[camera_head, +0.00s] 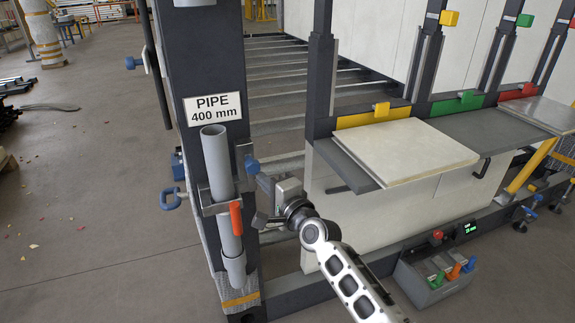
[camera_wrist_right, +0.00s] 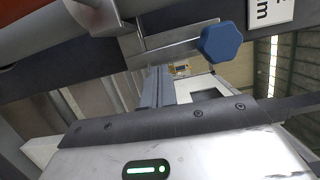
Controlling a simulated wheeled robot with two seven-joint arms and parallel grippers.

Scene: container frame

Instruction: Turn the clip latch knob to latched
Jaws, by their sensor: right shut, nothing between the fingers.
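A blue faceted knob (camera_head: 252,165) sits on a metal plate on the dark post, right of the grey pipe (camera_head: 216,160). The knob also shows large in the right wrist view (camera_wrist_right: 221,43), at upper right of the fingers. A metal clip (camera_head: 214,207) with a red handle (camera_head: 236,218) crosses the pipe's front. My right gripper (camera_head: 262,188) is shut and empty, just below and right of the knob; I cannot tell whether it touches it. Its shut fingers (camera_wrist_right: 157,88) show in the wrist view, below and left of the knob. My left gripper is out of view.
A "PIPE 400 mm" sign (camera_head: 213,108) is above the pipe. A blue clamp handle (camera_head: 171,199) sticks out left of the post. A shelf with a pale panel (camera_head: 405,150) stands to the right, and a grey tool box (camera_head: 432,280) is low at right. Open floor lies left.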

